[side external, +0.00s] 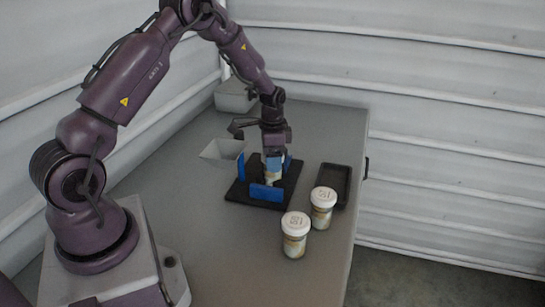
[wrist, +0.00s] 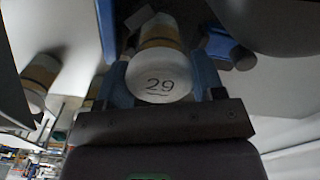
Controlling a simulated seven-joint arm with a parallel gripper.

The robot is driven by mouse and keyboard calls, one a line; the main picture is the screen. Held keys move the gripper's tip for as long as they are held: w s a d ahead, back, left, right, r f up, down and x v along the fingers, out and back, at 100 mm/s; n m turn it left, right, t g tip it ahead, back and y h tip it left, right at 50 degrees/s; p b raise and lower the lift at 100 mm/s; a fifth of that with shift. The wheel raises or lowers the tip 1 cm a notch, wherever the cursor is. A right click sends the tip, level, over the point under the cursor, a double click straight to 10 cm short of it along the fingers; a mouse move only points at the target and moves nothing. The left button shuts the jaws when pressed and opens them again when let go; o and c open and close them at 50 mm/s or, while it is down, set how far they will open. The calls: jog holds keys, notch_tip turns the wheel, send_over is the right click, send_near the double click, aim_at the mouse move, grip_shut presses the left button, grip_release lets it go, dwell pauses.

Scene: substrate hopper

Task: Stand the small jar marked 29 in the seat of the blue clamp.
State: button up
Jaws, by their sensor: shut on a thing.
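The small jar marked 29 (wrist: 160,85) has a white lid, with the number facing the wrist camera. My gripper (side external: 272,158) is shut on this jar, near its lid. In the side view the jar's lower part (side external: 271,177) shows below my fingers, between the upright blue plates of the blue clamp (side external: 265,193). The clamp has a black base (side external: 237,190) on the table. Its seat is hidden behind the front plate and the jar, so I cannot tell whether the jar's bottom touches it. The jar looks about upright.
Two other white-lidded jars, a nearer one (side external: 295,236) and a farther one (side external: 322,208), stand right of the clamp. A black tray (side external: 346,186) lies at the table's right edge.

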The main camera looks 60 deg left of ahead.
jog(key=shift+f, duration=0.2)
jog(key=o, duration=0.9)
jog(key=shift+r, duration=0.1)
jog(key=shift+r, duration=3.7)
